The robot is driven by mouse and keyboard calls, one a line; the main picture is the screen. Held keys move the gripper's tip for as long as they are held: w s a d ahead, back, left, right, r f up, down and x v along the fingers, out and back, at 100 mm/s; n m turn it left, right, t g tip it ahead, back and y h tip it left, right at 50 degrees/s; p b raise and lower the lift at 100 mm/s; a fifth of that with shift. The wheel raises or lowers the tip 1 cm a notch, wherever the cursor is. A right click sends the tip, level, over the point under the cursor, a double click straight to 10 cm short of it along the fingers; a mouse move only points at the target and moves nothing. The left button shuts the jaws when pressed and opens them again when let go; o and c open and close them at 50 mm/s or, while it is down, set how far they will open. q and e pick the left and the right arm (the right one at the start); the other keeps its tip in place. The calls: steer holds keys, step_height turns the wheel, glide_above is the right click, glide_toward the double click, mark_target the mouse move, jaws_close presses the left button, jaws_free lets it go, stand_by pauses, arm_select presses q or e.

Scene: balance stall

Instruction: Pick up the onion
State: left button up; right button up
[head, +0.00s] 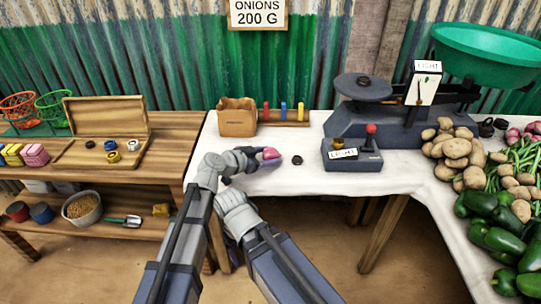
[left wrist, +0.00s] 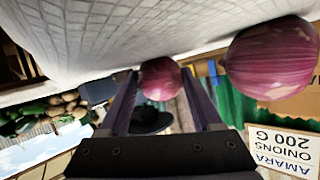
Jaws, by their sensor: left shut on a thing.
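A pinkish-purple onion (head: 270,154) is at the tips of my left gripper (head: 260,157), low over the white-covered table. In the left wrist view, which is upside down, this onion (left wrist: 160,78) sits between the two fingers of my left gripper (left wrist: 160,95), which is shut on it. I cannot tell whether it touches the cloth. A second onion (left wrist: 272,60) is close beside the gripper in that view, against the cloth; in the head view the gripper seems to hide it. My right gripper (head: 226,181) is mostly hidden by my own arms.
The white table (head: 310,183) has a brown paper bag (head: 237,118), a rack of coloured pegs (head: 284,115), a dark disc (head: 297,160), a small box with a red knob (head: 352,155) and a scale (head: 385,118). Potatoes (head: 455,150) and green peppers (head: 492,232) lie right. A wooden shelf (head: 165,150) stands left.

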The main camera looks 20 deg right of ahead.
arm_select(q)
steer(key=c, duration=0.3)
steer(key=shift+r, duration=0.1)
steer(key=shift+c, duration=0.2)
step_height(320, 180, up, 27)
steer(key=p, duration=2.7)
